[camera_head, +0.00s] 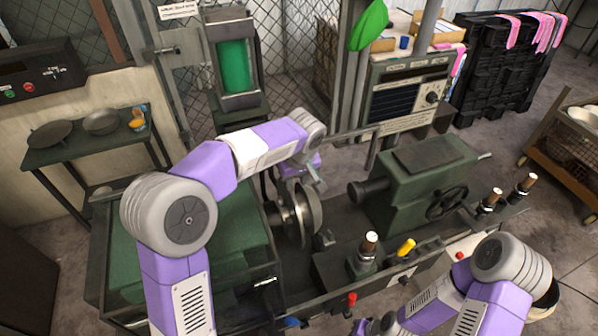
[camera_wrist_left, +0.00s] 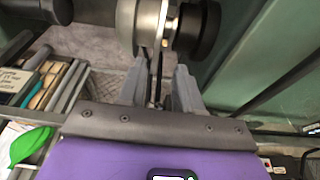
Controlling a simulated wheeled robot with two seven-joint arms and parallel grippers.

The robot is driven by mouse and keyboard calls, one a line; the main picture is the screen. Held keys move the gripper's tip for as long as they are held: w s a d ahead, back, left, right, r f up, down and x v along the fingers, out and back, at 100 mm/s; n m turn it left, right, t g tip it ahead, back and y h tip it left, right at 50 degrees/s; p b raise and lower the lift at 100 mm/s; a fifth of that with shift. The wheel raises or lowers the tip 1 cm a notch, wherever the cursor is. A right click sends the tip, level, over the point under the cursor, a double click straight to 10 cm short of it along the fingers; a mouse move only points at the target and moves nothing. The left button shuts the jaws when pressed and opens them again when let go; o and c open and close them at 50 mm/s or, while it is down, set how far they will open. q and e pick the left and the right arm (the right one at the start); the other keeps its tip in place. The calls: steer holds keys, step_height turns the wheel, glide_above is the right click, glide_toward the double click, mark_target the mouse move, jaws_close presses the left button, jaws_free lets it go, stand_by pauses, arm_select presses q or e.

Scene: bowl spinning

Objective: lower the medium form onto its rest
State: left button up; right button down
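A round silver metal form (camera_head: 301,212) stands edge-on on the lathe's axis, between the green headstock side and the tailstock. I cannot tell its size class. In the left wrist view, the silver round part (camera_wrist_left: 147,24) and a dark round part (camera_wrist_left: 197,30) lie just beyond the fingertips. My left gripper (camera_head: 318,186) is over the form's upper right side. Its fingers (camera_wrist_left: 161,68) are apart in the wrist view, with a gap between them; contact with the form is not clear. My right gripper is at the bottom edge (camera_head: 372,326), partly cut off, fingers unclear.
A dark green side table (camera_head: 90,152) at the left holds a dark round dish (camera_head: 50,134), a greyish one (camera_head: 101,122) and a small orange-and-blue container (camera_head: 137,120). The tailstock (camera_head: 420,185) is close right of the form.

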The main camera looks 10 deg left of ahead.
mark_target(292, 199)
arm_select(q)
steer(key=b+x, duration=0.5)
steer(key=x, duration=0.3)
steer(key=shift+f, duration=0.1)
steer(key=shift+s, duration=0.1)
steer(key=shift+b+x, duration=0.85)
steer(key=shift+x, duration=0.45)
stand_by(0.9)
jaws_close()
stand_by(1.6)
steer(key=shift+r, duration=0.3)
